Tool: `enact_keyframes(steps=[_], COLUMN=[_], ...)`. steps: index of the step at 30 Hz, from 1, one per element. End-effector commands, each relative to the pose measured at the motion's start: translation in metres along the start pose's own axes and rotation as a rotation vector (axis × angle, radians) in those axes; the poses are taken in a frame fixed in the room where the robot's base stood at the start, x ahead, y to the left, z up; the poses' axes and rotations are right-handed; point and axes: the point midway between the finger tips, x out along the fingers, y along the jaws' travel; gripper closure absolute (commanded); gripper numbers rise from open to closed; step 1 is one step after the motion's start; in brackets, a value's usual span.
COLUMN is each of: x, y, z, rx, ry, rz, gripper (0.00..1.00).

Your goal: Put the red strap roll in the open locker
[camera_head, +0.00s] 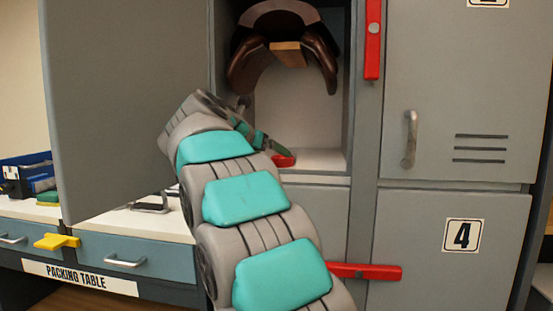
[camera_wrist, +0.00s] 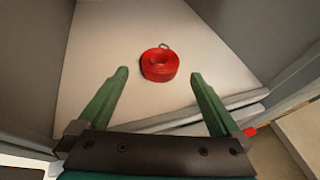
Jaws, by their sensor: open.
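The red strap roll (camera_wrist: 158,65) lies flat on the pale floor of the open locker (camera_head: 322,160), with a small metal loop at its far edge. Part of it also shows in the head view (camera_head: 284,161), low in the locker near my gripper's tips. My gripper (camera_wrist: 160,77) is open, its two green fingers spread apart and reaching into the locker. In the wrist view the roll appears between and slightly beyond the fingertips, with a gap on each side. I see no contact with the roll.
A brown saddle (camera_head: 285,45) hangs on a wooden support above, inside the locker. The locker's grey door (camera_head: 125,100) stands open at left. Closed locker 4 (camera_head: 430,255) is at lower right. The packing table (camera_head: 110,222) is at left, with a blue bin (camera_head: 28,172) on it.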

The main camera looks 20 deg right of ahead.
Motion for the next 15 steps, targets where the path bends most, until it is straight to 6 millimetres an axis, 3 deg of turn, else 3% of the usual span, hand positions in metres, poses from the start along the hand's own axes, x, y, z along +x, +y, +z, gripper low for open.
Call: enact_keyframes(steps=[6,15], x=[-0.038,-0.055], y=[0.002,0.001], z=[-0.001,0.000], rx=[-0.001,-0.001], ry=[-0.001,0.000], rz=[0.003,0.001], gripper=[0.00,0.00])
